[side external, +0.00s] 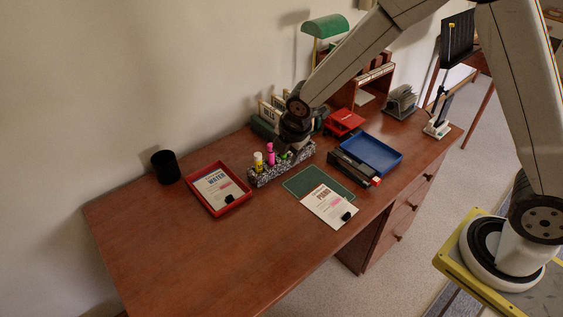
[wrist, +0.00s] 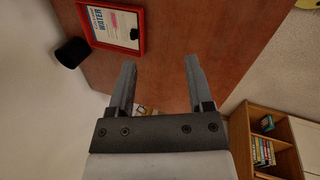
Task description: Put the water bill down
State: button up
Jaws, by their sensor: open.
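The water bill (side external: 213,186) is a white sheet headed WATER with a pink mark and a black clip. It lies in the red tray (side external: 240,199) on the left part of the desk. In the wrist view, the bill (wrist: 108,22) in its red tray is at the top left, beyond my fingertips. My gripper (wrist: 159,62) is open with nothing between its fingers, apart from the bill. In the side view my wrist is above the speckled pen holder, and the fingers are hard to make out there.
A black cup (side external: 165,167) stands left of the red tray. The pen holder (side external: 268,172) with markers is to its right. A piano bill (side external: 328,205) overlaps a green mat (side external: 305,181). A stapler and blue tray (side external: 368,153) lie farther right. The desk's left front is clear.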

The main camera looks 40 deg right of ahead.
jog(key=s+d+r+m, duration=0.2)
jog(key=s+d+m, duration=0.2)
jog(key=s+m, duration=0.4)
jog(key=s+d+r+m+g, duration=0.1)
jog(key=s+d+r+m, duration=0.1)
jog(key=s+m, duration=0.7)
jog(key=d+m, duration=0.1)
jog(key=m, duration=0.2)
jog(key=shift+s+d+r, duration=0.25)
jog(key=shift+d+r, duration=0.05)
jog(key=shift+d, duration=0.05)
